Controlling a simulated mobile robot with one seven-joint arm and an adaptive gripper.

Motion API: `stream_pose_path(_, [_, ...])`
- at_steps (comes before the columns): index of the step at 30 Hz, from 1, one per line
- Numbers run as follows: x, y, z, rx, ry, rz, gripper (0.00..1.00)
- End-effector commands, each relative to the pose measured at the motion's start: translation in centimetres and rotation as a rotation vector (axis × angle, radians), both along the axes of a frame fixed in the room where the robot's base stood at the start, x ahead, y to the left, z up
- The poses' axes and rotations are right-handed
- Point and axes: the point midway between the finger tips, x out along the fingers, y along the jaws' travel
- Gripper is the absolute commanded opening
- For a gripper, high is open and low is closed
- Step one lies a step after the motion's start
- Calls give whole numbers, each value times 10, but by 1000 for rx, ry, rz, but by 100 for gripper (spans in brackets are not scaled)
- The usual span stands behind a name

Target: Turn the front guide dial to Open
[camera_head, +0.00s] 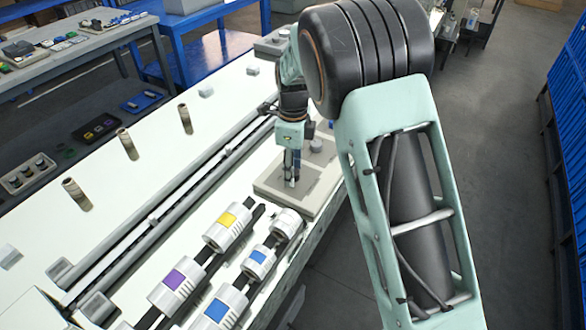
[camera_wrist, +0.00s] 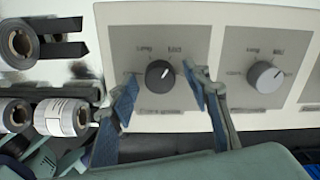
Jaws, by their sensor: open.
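In the wrist view a black dial (camera_wrist: 160,74) sits on a grey square of a pale panel (camera_wrist: 190,12), its white mark pointing up and to the right. A grey dial (camera_wrist: 265,77) sits on the square to its right. The labels are too blurred to tell which dial is the front guide. My gripper (camera_wrist: 159,73) is open, with one blue-padded finger on each side of the black dial; I cannot tell whether either touches it. In the head view my gripper (camera_head: 291,181) points down over the panel (camera_head: 268,186), hiding the black dial.
Rollers with yellow (camera_head: 227,221), purple (camera_head: 174,284) and blue bands lie near the panel on the white machine top. Rolls (camera_wrist: 62,117) also show at the left of the wrist view. A long rail (camera_head: 170,215) runs along the machine. Open floor (camera_head: 480,150) lies to the right.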

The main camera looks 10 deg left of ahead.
Motion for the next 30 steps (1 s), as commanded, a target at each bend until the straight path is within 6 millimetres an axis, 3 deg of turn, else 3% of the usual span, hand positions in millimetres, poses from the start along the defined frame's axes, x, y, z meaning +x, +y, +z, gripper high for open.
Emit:
stream_pose_path(5, [0,0,0,0,0,0,42])
stream_pose_path(16, [0,0,0,0,0,0,2])
stream_pose_path(30, [0,0,1,0,0,126,2])
